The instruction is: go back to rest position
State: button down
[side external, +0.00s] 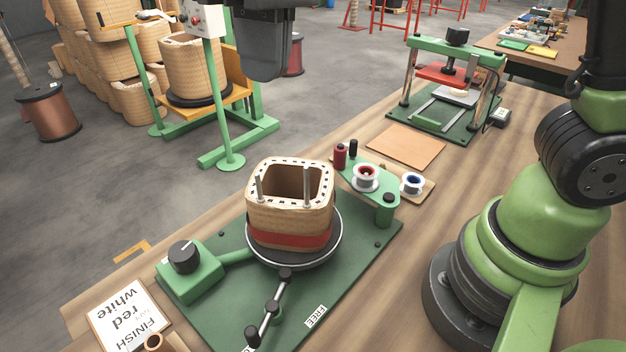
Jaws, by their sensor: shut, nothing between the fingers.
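My gripper (264,66) hangs in from the top edge as a dark, blocky shape, with its upper part cut off by the frame. It is shut and empty, well above the bench and clear of the coil. The coil (290,222) stands upright on a round turntable (335,245) on the green base plate (225,310). It has a tan wrapped body, a red band low down, a dotted top rim and two upright metal pins. My green and black arm stands at the right.
A label card (128,318) lies front left. A green floor stand (228,120) and stacked coils (137,100) stand beyond the bench.

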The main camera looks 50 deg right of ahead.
jog(key=s+d+m+t, duration=0.6)
jog(key=s+d, duration=0.5)
jog(key=shift+d+r+m+t+y, duration=0.3)
jog(key=shift+d+y, duration=0.05)
jog(key=shift+y, duration=0.05)
jog(key=c, duration=1.7)
grip_release()
jog(key=shift+s+d+f+t, duration=0.15)
jog(key=shift+s+f+t, duration=0.05)
jog(key=shift+t, duration=0.1)
jog(key=o, duration=0.6)
jog(key=shift+s+f, duration=0.1)
jog(key=n+g+h, duration=0.2)
jog(key=n+g, duration=0.1)
jog(key=g, duration=0.4)
send_over(250, 331)
notch_tip(250, 331, down, 17)
jog(key=shift+r, duration=0.15)
notch_tip(250, 331, down, 10)
jog(key=shift+r, duration=0.1)
